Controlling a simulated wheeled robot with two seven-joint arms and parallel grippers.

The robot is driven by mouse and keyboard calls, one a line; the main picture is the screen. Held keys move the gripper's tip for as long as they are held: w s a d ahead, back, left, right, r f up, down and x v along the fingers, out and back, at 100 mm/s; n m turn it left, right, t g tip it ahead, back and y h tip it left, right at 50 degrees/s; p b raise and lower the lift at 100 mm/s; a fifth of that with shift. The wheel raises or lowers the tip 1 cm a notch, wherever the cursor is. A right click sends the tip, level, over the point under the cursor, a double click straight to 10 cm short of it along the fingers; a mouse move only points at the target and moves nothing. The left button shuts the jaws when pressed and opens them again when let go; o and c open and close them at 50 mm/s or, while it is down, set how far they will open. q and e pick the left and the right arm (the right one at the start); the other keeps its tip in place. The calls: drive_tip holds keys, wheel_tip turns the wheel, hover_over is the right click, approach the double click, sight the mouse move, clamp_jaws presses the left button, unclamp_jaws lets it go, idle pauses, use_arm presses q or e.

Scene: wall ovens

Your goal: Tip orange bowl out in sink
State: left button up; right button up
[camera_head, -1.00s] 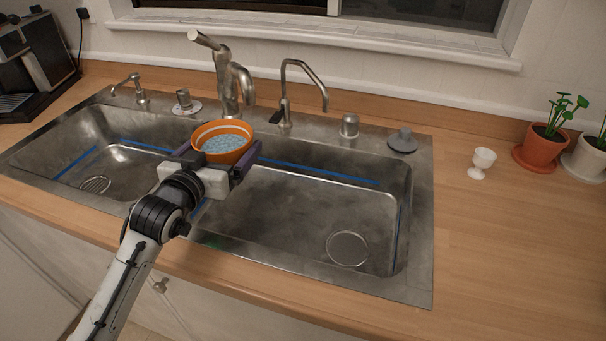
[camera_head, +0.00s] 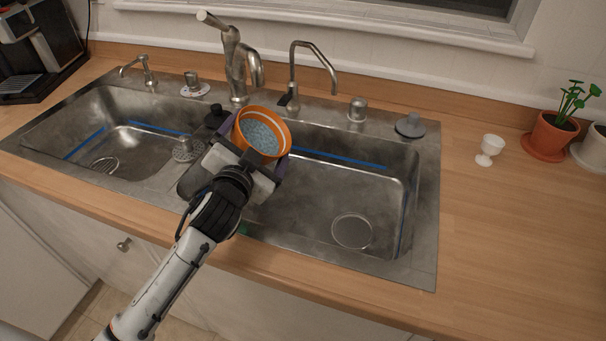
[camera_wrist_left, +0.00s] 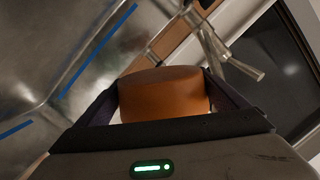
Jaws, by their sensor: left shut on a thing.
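The orange bowl (camera_head: 279,112) has a white band inside and light blue contents. My left gripper (camera_head: 262,148) is shut on it. The bowl is tilted, its opening turned toward the head camera and to the right, above the double sink near the middle divider. The contents still show inside it. In the left wrist view the bowl's orange outer side (camera_wrist_left: 165,95) sits between the two fingers. The steel sink (camera_head: 320,195) has a left and a right basin, and the right basin is empty with a round drain. My right gripper is not in view.
A large faucet (camera_head: 236,62) and a thin tap (camera_head: 293,75) stand behind the bowl. A grey stopper (camera_head: 410,125) lies on the sink rim. A white cup (camera_head: 489,150) and potted plants (camera_head: 551,137) stand on the right counter. A coffee machine (camera_head: 37,50) stands at left.

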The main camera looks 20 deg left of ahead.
sight(285, 128)
use_arm(q)
drive_tip(key=m, duration=0.1)
drive_tip(key=d+f+m, duration=0.1)
drive_tip(key=m, duration=0.1)
drive_tip(key=shift+d+y, duration=0.2)
drive_tip(key=shift+y, duration=0.2)
drive_tip(key=m, duration=0.1)
drive_tip(key=d+r+m, duration=0.1)
drive_tip(key=m, duration=0.1)
drive_tip(key=shift+w+r+y, duration=0.1)
drive_tip(key=shift+r+y, duration=0.2)
drive_tip(key=shift+d+f+m+t, duration=0.2)
drive_tip(key=shift+d+f+m, duration=0.05)
drive_tip(key=shift+d+m, duration=0.25)
drive_tip(key=shift+d+f+m+t, duration=0.25)
drive_tip(key=shift+d+m, duration=0.15)
drive_tip(key=shift+d, duration=0.2)
drive_tip(key=shift+w+d+r+m, duration=0.1)
drive_tip(key=shift+d+r+m, duration=0.1)
drive_tip(key=shift+r+m, duration=0.25)
drive_tip(key=shift+d+r+m+t, duration=0.15)
drive_tip(key=shift+d+m, duration=0.35)
drive_tip(key=shift+m, duration=0.45)
drive_tip(key=shift+d+r+m+t, duration=0.1)
drive_tip(key=shift+d+m, duration=0.35)
drive_tip(key=shift+m, duration=0.45)
